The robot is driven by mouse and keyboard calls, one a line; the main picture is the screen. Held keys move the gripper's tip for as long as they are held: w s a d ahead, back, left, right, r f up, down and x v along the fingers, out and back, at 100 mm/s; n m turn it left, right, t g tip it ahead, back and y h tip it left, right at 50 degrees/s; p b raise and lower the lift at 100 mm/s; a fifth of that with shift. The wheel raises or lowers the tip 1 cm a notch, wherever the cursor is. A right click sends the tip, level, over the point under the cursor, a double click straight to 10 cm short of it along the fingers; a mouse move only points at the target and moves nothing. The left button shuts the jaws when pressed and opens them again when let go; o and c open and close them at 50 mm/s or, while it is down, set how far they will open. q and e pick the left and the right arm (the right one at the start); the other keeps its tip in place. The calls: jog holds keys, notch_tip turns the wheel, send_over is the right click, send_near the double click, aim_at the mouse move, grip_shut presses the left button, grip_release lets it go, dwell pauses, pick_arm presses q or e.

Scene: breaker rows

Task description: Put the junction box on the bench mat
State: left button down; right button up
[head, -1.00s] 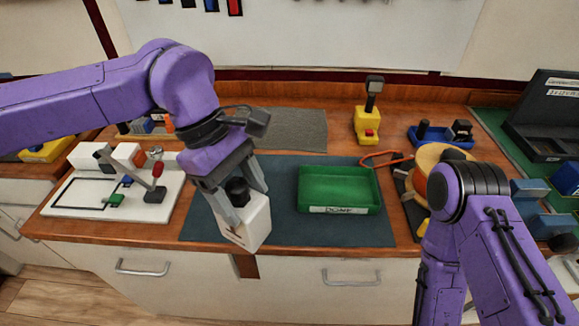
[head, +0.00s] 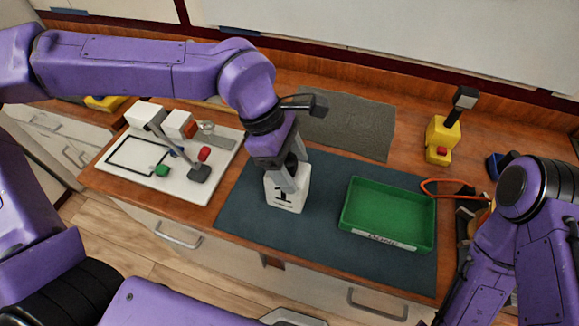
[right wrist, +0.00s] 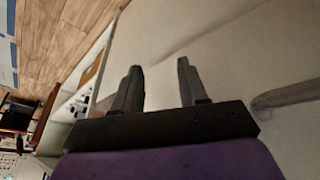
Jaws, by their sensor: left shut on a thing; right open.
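The junction box (head: 287,196) is a white block with a dark mark on its front and a black part on top. My left gripper (head: 290,178) is shut on it from above and hides part of its top. The box is over the left part of the dark blue-green bench mat (head: 330,222); I cannot tell whether its base touches the mat. My right gripper (right wrist: 158,88) shows in the right wrist view, open and empty, in front of a pale cabinet front. In the head view its fingers are out of sight.
A green tray (head: 390,212) stands on the mat's right part. A white board (head: 130,160) with small parts lies left of the mat. A grey mat (head: 350,122) lies behind, and a yellow device (head: 440,135) stands at the back right.

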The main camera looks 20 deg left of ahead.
pick_arm(q)
jog(key=shift+w+a+f, duration=0.35)
jog(key=shift+a+f, duration=0.1)
jog(key=shift+f, duration=0.2)
notch_tip(320, 180, down, 3)
jog(key=shift+a+r, duration=0.1)
jog(key=shift+a, duration=0.05)
jog(key=shift+w+f, duration=0.25)
jog(key=shift+f, duration=0.25)
jog(key=shift+s, duration=0.1)
jog(key=shift+f, duration=0.1)
jog(key=shift+c, duration=0.8)
grip_release()
jog(key=shift+f, duration=0.1)
